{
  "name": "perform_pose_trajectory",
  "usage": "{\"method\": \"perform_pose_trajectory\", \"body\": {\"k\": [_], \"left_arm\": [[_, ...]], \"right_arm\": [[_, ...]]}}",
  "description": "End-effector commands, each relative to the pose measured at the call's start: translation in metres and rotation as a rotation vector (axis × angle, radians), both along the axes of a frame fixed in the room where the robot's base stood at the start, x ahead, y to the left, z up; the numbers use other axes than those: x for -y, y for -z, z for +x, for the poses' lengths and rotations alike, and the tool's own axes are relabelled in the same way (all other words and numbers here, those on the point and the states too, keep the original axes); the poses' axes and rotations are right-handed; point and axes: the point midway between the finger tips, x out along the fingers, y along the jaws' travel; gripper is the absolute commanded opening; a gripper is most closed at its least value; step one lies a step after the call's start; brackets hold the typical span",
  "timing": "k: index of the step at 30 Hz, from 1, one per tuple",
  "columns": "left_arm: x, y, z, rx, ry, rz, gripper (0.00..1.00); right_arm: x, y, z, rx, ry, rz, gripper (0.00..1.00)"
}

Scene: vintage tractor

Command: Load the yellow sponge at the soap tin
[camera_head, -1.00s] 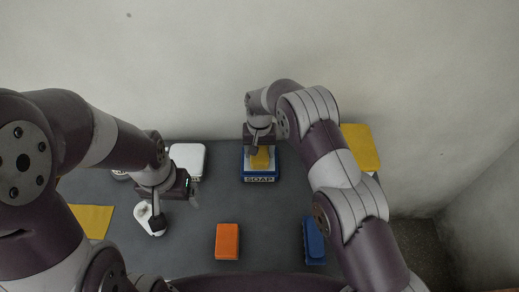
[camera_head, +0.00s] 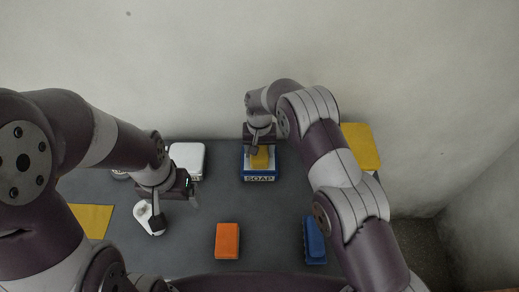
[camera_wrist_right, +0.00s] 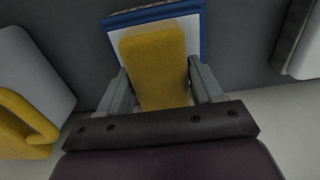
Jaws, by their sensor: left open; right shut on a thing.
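The yellow sponge (camera_head: 261,158) is between the fingers of my right gripper (camera_head: 261,148), at the soap tin. It also shows in the right wrist view (camera_wrist_right: 155,60), with a finger on each side. The soap tin (camera_head: 258,178) is blue with a white inside and a SOAP label, at the back middle of the table. In the wrist view the tin (camera_wrist_right: 204,30) lies under the sponge; whether the sponge touches it I cannot tell. My left gripper (camera_head: 178,207) is open at the left, near a white bottle-like object (camera_head: 147,217).
An orange block (camera_head: 227,241) and a blue brush-like block (camera_head: 315,241) lie at the front of the grey table (camera_head: 190,255). A white box (camera_head: 187,157) stands left of the tin. A yellow cloth (camera_head: 92,220) lies far left. A yellow object (camera_head: 361,146) is at the right.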

Motion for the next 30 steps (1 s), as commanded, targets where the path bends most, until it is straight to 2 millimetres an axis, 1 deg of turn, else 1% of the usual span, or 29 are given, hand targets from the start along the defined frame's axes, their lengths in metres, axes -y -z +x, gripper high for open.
{"method": "perform_pose_trajectory", "body": {"k": [7, 11, 27, 30], "left_arm": [[0.0, 0.0, 0.0, 0.0, 0.0, 0.0, 0.89], [0.0, -0.004, 0.0, 0.0, 0.0, 0.0, 0.89], [0.0, -0.041, 0.0, 0.0, 0.0, 0.0, 0.89], [0.0, -0.044, 0.0, 0.0, 0.0, 0.0, 0.89]], "right_arm": [[0.0, 0.002, -0.001, -0.004, 0.0, -0.001, 0.41], [0.0, -0.004, -0.001, -0.003, 0.0, -0.001, 0.41], [0.0, -0.064, 0.0, 0.0, 0.0, 0.0, 0.41], [0.0, -0.07, 0.0, -0.001, 0.0, 0.0, 0.41]]}}
